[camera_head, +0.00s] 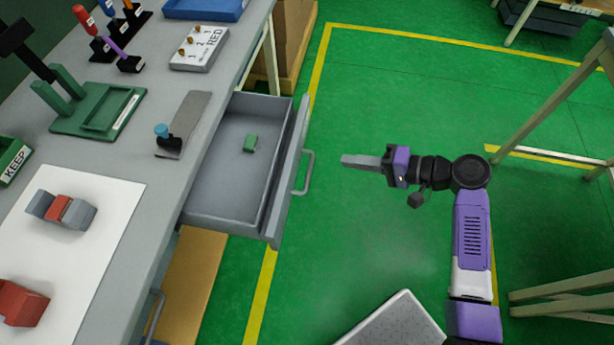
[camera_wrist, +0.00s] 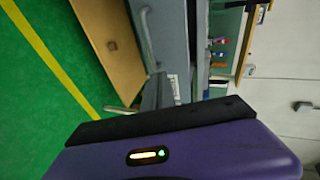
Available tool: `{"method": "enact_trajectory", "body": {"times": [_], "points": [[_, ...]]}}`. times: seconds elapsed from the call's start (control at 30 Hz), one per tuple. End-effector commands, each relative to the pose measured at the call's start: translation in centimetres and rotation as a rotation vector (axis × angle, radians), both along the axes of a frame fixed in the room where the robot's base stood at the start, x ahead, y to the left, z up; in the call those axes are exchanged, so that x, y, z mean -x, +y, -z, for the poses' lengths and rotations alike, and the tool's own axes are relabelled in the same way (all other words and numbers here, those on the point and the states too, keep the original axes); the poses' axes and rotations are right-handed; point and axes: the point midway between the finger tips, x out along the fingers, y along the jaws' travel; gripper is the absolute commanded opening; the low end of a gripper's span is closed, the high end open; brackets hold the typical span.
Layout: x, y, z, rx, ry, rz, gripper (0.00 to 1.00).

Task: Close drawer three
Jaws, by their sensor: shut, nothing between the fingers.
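In the wrist view, a grey panel with a bar handle (camera_wrist: 145,40) shows beyond the gripper, likely this drawer's front.
A second handle (camera_head: 155,312) sits lower on the bench. Green floor between bench and arm is clear.

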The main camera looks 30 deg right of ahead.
Motion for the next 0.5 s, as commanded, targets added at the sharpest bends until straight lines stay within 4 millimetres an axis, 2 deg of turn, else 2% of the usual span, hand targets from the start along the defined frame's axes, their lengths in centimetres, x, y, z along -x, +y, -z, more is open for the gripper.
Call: {"method": "enact_trajectory", "body": {"times": [0.1,0.23,0.37,0.5], "points": [[1.7,2.4,-0.2,-0.078,0.015,-0.102,0.00],[2.7,3.6,-0.4,-0.103,0.027,-0.158,0.00],[2.4,4.3,-0.1,-0.106,0.034,-0.170,0.00],[1.2,5.6,0.4,-0.107,0.035,-0.171,0.00]]}}
